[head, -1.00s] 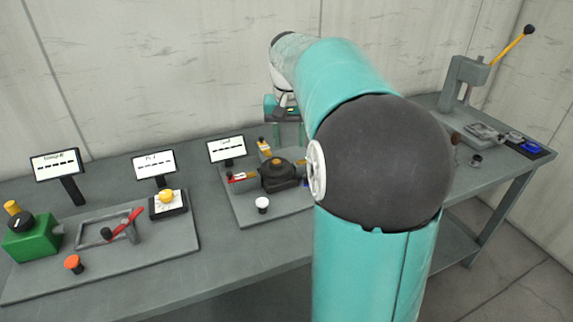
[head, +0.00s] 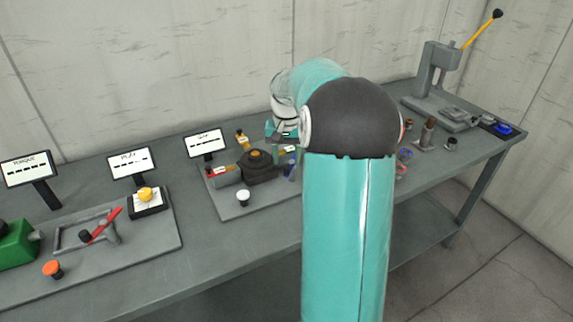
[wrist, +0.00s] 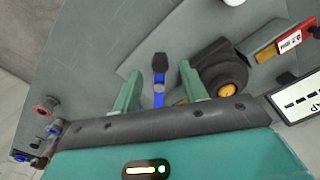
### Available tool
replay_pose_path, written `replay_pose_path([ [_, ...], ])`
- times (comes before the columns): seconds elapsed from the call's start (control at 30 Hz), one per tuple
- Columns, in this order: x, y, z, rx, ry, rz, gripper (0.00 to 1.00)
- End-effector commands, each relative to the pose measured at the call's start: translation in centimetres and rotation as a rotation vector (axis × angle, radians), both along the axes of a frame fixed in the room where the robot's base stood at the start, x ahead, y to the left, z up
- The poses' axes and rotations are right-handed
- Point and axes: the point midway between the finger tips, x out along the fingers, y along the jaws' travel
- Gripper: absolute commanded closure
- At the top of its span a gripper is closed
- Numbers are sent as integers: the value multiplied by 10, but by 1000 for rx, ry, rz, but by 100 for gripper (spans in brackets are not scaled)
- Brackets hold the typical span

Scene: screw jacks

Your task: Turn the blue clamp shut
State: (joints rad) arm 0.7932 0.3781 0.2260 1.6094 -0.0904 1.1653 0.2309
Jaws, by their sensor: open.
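The blue clamp (wrist: 158,88) shows in the wrist view as a blue lever with a black tip, beside a dark round fixture (wrist: 217,72) with an orange centre. My gripper (wrist: 160,86) is open, with one teal finger on each side of the lever. Gaps show on both sides, and nothing is gripped. In the head view the blue clamp (head: 292,170) is partly visible at the right of the dark fixture (head: 258,166), below my gripper (head: 285,150). My arm hides part of the fixture's plate there.
A red clamp (head: 222,176) and a yellow clamp (head: 242,139) flank the fixture. A white button (head: 243,198) stands in front and a sign (head: 205,143) behind. A lever press (head: 437,75) stands at the right end of the bench.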

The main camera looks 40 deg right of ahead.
Motion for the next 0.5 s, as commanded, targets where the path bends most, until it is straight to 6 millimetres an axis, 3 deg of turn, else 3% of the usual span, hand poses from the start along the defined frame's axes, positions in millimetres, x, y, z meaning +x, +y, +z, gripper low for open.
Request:
replay_pose_path([
  [0.2, 0, 1, -27, 1, 0, 1, 57],
  [0.5, 0, 0, -31, 0, -1, 1, 57],
])
